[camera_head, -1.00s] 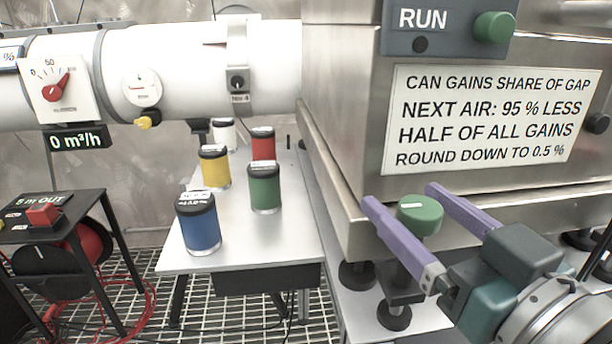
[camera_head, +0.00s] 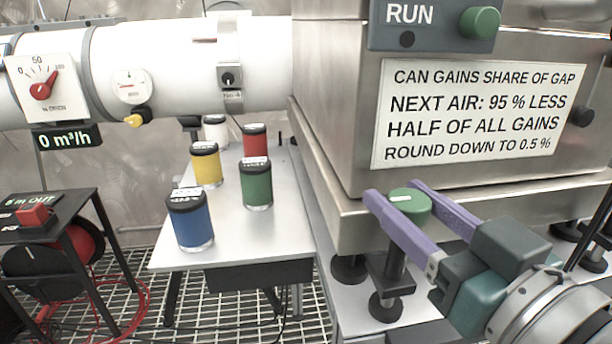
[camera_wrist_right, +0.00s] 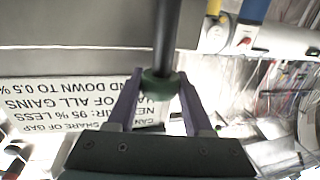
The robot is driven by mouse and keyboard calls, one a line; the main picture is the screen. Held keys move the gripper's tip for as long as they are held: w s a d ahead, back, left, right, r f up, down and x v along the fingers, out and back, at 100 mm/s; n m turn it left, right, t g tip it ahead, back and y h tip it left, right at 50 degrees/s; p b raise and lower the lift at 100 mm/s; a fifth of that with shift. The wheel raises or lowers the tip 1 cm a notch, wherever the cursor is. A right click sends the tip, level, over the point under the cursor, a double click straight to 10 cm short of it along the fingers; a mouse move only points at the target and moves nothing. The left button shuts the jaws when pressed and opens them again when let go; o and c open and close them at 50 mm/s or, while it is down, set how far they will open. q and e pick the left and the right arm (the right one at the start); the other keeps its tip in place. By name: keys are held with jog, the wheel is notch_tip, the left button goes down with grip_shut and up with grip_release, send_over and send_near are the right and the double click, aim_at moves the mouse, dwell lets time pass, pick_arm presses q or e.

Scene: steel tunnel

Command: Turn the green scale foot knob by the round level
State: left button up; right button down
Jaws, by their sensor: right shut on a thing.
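The green scale foot knob (camera_head: 410,208) sits on a dark stem below the front corner of the steel scale, with a white mark on its top. My right gripper (camera_head: 396,191) is shut on the knob, one purple finger on each side. In the right wrist view the knob (camera_wrist_right: 160,85) is between the two fingers, with the dark stem running up from it. I cannot make out a round level in these views. My left gripper is not in view.
A sign (camera_head: 478,115) and a panel with a green RUN button (camera_head: 480,22) are on the steel body above. A side table (camera_head: 225,255) at left holds several coloured cans, including a blue one (camera_head: 190,222). A reel stand is at far left.

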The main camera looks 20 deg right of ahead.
jog(key=shift+r+n+y+p, duration=0.15)
jog(key=shift+n+y+p, duration=0.65)
jog(key=shift+y+p, duration=0.35)
jog(key=shift+n+y+p, duration=0.5)
jog(key=shift+n+y, duration=0.3)
jog(key=shift+y, duration=0.35)
jog(key=n+g+y, duration=0.1)
jog(key=n+y, duration=0.1)
jog(key=y, duration=0.1)
jog(key=shift+g, duration=0.3)
jog(key=shift+f+n+g+y, duration=0.2)
jog(key=shift+n+g+y, duration=0.75)
jog(key=shift+y, duration=0.75)
jog(key=shift+n, duration=0.25)
